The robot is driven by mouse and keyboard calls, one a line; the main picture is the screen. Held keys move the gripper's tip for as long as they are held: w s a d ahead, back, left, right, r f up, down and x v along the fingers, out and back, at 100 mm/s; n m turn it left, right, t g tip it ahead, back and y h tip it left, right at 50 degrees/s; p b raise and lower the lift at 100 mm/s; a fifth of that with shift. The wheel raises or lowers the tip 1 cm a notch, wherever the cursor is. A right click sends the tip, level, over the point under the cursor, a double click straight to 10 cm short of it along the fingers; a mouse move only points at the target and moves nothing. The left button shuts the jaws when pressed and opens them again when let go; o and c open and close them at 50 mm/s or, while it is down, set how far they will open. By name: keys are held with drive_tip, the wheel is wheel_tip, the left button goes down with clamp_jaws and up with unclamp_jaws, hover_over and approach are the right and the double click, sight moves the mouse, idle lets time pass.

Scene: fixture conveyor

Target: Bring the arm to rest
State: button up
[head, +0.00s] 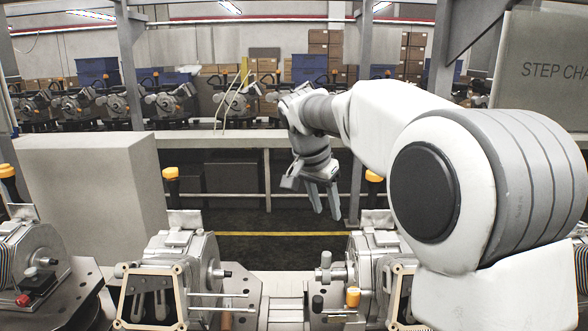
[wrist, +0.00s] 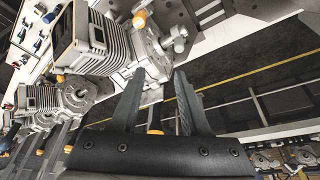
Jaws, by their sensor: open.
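My gripper (head: 325,199) hangs from the white arm near the middle of the head view, with its fingers pointing down. It is open and empty, held in the air behind the near row of fixtures. In the wrist view my gripper (wrist: 156,95) shows two dark fingers set apart with nothing between them. A grey machine unit with an orange knob (wrist: 150,45) lies beyond the fingertips, apart from them as far as I can tell.
Machine units (head: 170,275) stand in a row along the near conveyor. A large grey box (head: 95,190) stands at left. A grey panel (head: 545,65) is at upper right. A far conveyor rail (head: 215,138) carries more units. The floor between, with a yellow line (head: 240,233), is clear.

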drive_tip(key=s+d+f+n+y, duration=0.1)
drive_tip(key=s+d+n, duration=0.1)
drive_tip(key=s, duration=0.8)
drive_tip(key=s+d+f+n+t+y, duration=0.1)
drive_tip(key=s+d+f+n, duration=0.1)
drive_tip(key=s, duration=0.8)
drive_tip(key=s+d+f+n+t, duration=0.1)
drive_tip(key=s+d+n, duration=0.2)
drive_tip(key=s, duration=0.7)
drive_tip(key=shift+s+f+n+y, duration=0.3)
drive_tip(key=shift+n+y, duration=0.1)
drive_tip(key=shift+n, duration=0.1)
drive_tip(key=shift+w, duration=0.1)
